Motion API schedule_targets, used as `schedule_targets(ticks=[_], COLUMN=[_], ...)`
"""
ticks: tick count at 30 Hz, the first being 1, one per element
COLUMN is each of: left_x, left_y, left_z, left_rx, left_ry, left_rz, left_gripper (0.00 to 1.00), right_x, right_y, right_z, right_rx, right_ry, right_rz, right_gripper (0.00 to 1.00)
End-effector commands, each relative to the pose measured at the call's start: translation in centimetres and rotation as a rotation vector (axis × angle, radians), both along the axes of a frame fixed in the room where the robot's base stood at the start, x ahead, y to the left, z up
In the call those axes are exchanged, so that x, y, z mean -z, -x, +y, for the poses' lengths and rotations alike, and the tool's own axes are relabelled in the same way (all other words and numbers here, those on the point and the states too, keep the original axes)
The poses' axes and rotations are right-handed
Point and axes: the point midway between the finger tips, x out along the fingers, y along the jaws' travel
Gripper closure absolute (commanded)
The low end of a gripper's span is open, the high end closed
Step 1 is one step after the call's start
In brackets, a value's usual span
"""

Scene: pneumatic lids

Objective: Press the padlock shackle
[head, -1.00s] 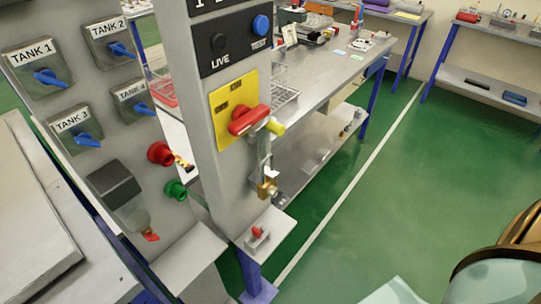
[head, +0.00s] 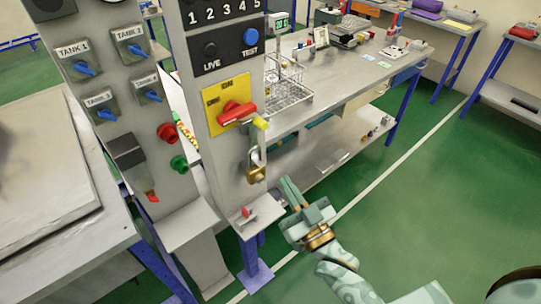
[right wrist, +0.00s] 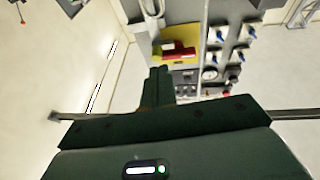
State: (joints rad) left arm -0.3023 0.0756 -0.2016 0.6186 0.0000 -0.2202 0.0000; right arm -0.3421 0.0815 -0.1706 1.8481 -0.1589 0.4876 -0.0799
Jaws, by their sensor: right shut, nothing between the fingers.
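The padlock (head: 257,173) has a brass body and a grey shackle. In the head view it hangs below the red rotary handle (head: 236,113) on the yellow plate (head: 214,121) of the grey column. Whether the shackle is fully seated is too small to tell. My right gripper (head: 287,184) is shut and empty, to the right of the padlock and slightly lower in the picture, apart from it. In the right wrist view its fingers (right wrist: 157,82) point toward the panel, with the yellow plate (right wrist: 168,37) and red handle (right wrist: 181,53) beyond. My left gripper is not in view.
A small grey shelf (head: 258,219) with a red item juts out below the padlock. A workbench (head: 340,75) with a wire basket (head: 287,88) stands behind. The tank-switch panel (head: 101,60) is at left. Green floor at right is open.

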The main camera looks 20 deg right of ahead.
Motion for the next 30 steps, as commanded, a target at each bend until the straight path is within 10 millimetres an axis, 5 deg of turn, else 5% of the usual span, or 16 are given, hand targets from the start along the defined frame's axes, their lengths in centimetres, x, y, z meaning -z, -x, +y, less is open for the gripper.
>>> schedule_targets(ticks=[16, 30], left_x=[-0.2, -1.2], left_y=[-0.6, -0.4], left_z=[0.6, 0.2], left_rx=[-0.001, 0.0], left_ry=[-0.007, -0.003], left_rz=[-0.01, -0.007], left_gripper=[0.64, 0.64], right_x=[-0.8, -4.1], right_y=[-0.7, -9.2], right_z=[0.1, 1.9], right_rx=[-0.001, -0.001], right_ry=[-0.014, -0.014], right_rz=[-0.027, -0.027], right_gripper=[1.0, 1.0])
